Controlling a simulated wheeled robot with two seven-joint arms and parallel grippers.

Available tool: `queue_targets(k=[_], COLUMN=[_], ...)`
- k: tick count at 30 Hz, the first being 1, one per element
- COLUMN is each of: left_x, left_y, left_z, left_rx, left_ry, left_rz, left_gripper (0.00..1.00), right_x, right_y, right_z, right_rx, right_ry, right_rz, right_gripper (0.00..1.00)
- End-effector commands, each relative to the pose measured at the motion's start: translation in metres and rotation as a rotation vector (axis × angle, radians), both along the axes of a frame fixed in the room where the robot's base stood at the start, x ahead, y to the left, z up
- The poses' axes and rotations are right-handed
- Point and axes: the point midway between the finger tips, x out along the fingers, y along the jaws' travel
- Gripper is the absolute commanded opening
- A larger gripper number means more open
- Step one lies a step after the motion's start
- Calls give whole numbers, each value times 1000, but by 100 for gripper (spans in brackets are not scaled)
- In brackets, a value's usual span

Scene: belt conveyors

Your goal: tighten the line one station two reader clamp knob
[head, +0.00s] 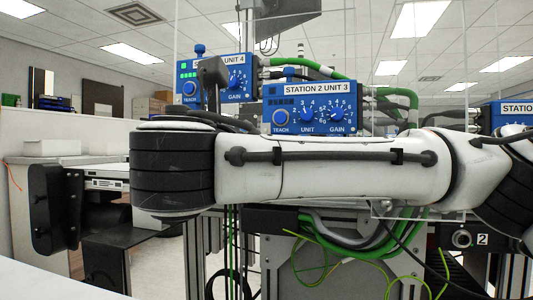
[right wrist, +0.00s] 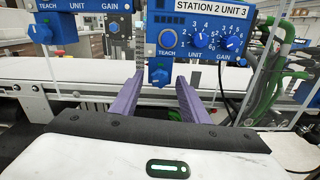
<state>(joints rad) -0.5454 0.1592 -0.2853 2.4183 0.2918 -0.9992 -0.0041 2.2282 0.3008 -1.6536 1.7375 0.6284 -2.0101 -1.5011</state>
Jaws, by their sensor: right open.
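A blue reader box labelled STATION 2 UNIT 3 (head: 310,104) stands behind my arm in the head view. It also shows at the top of the right wrist view (right wrist: 205,30). A blue knob (right wrist: 159,74) hangs just below this box in the right wrist view. Another blue knob (head: 289,72) shows on top of the box in the head view. My right gripper (right wrist: 158,80) is open, with two purple fingers pointing at the lower knob. The knob appears between the fingertips; I cannot tell whether they touch it. No line number is readable. My left gripper is not in view.
A second reader box, UNIT 4 (head: 214,78), stands to the left. Green hoses (head: 400,93) run at the right. Clear panels (head: 440,60) stand near the boxes. A pale belt (right wrist: 90,74) runs behind the fingers. My white arm link hides the middle of the head view.

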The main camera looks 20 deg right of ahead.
Motion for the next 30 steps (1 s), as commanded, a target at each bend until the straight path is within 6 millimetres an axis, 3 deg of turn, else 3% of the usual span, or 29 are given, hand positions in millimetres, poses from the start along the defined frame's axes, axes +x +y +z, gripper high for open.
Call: queue_targets(k=[2,9,23,30], left_x=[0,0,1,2], left_y=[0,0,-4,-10], left_z=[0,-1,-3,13], left_rx=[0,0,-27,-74], left_ry=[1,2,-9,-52], left_rz=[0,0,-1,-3], left_gripper=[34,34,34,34], right_x=[0,0,0,0], right_y=[0,0,1,1], right_z=[0,0,-3,-2], right_rx=[0,0,90,249], right_ry=[0,0,-58,-166], right_rz=[0,0,1,0], right_gripper=[41,1,0,0])
